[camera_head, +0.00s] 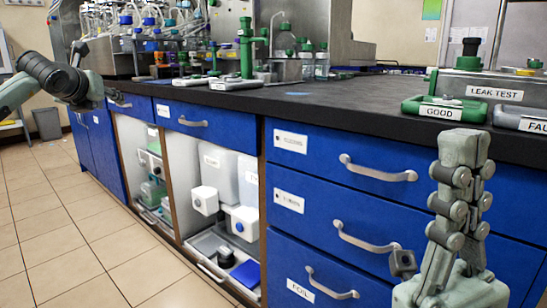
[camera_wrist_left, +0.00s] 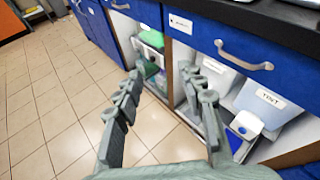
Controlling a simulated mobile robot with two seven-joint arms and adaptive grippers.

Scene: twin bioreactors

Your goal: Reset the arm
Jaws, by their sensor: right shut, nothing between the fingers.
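My left arm (camera_head: 52,78) comes in at the upper left of the head view, in front of the far end of the bench; its fingers cannot be made out there. In the left wrist view my left gripper (camera_wrist_left: 165,84) is open, its two fingers well apart with nothing between them. It points toward the open cabinet bays and the tiled floor. My right gripper (camera_head: 464,142) stands upright at the lower right of the head view, in front of the blue drawers. Its fingers are shut together and hold nothing.
The dark bench top (camera_head: 330,108) runs along the blue drawers (camera_head: 345,205). A green tray labelled GOOD (camera_head: 440,109) and a LEAK TEST box (camera_head: 495,90) sit near my right gripper. The tiled floor (camera_head: 60,220) at left is clear.

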